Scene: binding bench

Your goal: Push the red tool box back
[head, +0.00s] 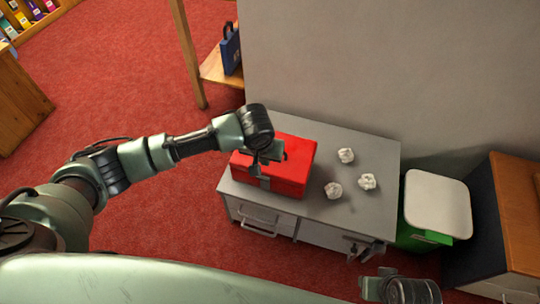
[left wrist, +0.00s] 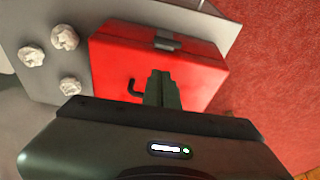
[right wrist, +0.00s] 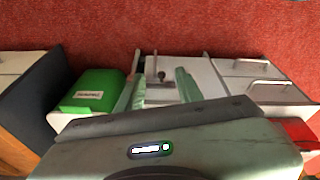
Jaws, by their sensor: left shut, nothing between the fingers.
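The red tool box (head: 297,181) sits on the grey cabinet top (head: 345,212), close to its left end, with a grey latch on its front. My left gripper (head: 262,172) is shut and empty, over the near part of the box, and hides part of its lid. In the left wrist view the shut fingers (left wrist: 162,88) overlap the red box (left wrist: 205,78); whether they touch it, I cannot tell. My right gripper (right wrist: 158,90) is open and empty by the cabinet front; its arm shows at the lower right in the head view.
Several crumpled white paper balls (head: 345,155) lie right of the box. A green bin (head: 410,236) with a pale lid stands right of the cabinet. A grey wall (head: 400,70) rises behind. A wooden shelf (head: 213,70) with a blue case (head: 231,50) is at the back left.

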